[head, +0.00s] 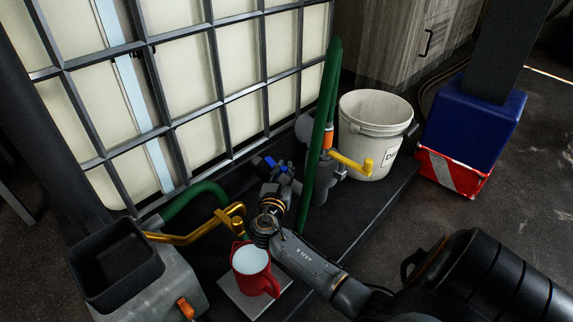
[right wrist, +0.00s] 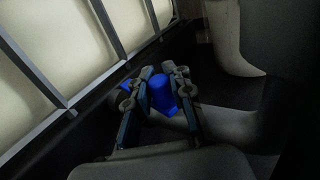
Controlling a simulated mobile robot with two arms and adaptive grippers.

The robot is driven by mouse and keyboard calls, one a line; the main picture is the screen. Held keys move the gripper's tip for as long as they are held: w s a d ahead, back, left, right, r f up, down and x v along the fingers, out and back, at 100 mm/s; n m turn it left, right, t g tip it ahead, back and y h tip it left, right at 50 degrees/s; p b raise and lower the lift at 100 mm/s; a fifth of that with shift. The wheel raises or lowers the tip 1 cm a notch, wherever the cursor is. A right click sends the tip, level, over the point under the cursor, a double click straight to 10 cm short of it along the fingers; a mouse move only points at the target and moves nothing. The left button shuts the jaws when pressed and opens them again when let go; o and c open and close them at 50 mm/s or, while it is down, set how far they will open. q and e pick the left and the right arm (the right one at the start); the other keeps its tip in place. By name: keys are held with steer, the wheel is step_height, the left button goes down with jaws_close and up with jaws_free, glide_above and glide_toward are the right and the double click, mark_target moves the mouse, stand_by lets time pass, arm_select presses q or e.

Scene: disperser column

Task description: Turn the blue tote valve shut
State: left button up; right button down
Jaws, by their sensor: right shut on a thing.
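The blue tote valve (head: 284,168) sits low at the base of the caged white tote (head: 195,85). In the head view it is partly hidden by my right gripper (head: 273,174), which reaches it from the front. In the right wrist view the blue valve handle (right wrist: 161,97) stands between the two fingers of my right gripper (right wrist: 160,72). The fingers are shut on it, one on each side. How far the handle is turned is hard to tell. My left gripper is not in view.
A red jug (head: 251,269) with pale contents stands on a light plate (head: 240,298) below my right arm. A brass spout (head: 195,232) and green hoses (head: 323,130) are close by. A white bucket (head: 372,115) and an orange and yellow-handled valve (head: 350,163) are to the right.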

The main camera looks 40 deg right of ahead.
steer(key=w+a+m+g+h+b, duration=0.3)
steer(key=a+m+g+b, duration=0.3)
steer(key=g, duration=0.8)
steer(key=shift+w+a+f+m+b, duration=0.15)
steer(key=shift+w+m+b, duration=0.1)
steer(key=shift+m+b, duration=1.15)
steer(key=shift+m+p, duration=0.35)
steer(key=shift+m, duration=0.05)
steer(key=c, duration=1.2)
jaws_free()
steer(key=shift+w+a, duration=0.1)
steer(key=shift+r, duration=0.2)
